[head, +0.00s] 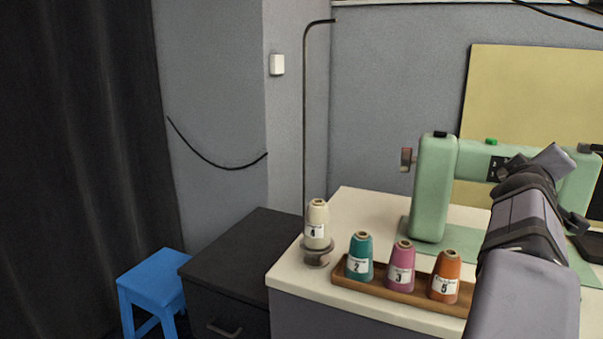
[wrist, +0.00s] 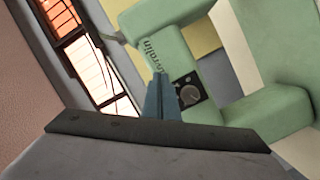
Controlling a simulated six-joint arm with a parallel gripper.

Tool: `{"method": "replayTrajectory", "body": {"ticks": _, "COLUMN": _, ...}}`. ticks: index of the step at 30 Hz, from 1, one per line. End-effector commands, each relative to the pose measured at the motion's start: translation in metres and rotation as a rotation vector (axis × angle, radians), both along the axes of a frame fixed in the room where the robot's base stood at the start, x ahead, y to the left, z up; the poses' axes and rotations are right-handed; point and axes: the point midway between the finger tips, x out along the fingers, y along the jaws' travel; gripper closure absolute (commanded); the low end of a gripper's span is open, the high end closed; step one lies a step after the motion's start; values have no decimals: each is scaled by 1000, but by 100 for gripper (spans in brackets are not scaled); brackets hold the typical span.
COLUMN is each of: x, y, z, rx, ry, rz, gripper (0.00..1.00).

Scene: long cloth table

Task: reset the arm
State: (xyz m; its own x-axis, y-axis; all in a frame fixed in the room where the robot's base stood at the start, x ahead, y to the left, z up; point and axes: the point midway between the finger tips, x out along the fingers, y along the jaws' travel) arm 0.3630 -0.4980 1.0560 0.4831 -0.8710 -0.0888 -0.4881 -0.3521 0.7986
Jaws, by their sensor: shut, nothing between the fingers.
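My arm (head: 525,240) rises at the right of the head view, in front of the table and the pale green sewing machine (head: 432,190). It hides part of the machine and the right end of the wooden tray. In the wrist view my gripper (wrist: 161,77) is shut, its blue-grey fingers together with nothing between them. Behind the fingers the wrist view shows the green machine body (wrist: 170,15) and its dark dial plate (wrist: 188,92). The fingers appear clear of the machine, though the exact gap cannot be told.
A cream cone (head: 317,222) stands upright on a spool stand (head: 317,253). Teal (head: 360,256), pink (head: 401,265) and orange (head: 446,275) cones stand in the wooden tray (head: 350,283). A black cabinet (head: 250,250) and blue stool (head: 153,282) are left of the table (head: 365,207).

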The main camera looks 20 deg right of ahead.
Motion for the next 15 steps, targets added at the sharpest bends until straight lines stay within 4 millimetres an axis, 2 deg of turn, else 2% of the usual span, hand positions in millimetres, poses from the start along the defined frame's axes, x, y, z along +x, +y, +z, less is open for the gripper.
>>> {"method": "replayTrajectory", "body": {"ticks": 8, "x": -48, "y": 54, "z": -52, "rx": 196, "ry": 512, "rz": -105, "gripper": 100}}
{"method": "replayTrajectory", "body": {"ticks": 15, "x": -98, "y": 123, "z": -88, "rx": 388, "ry": 924, "rz": -59, "gripper": 100}}
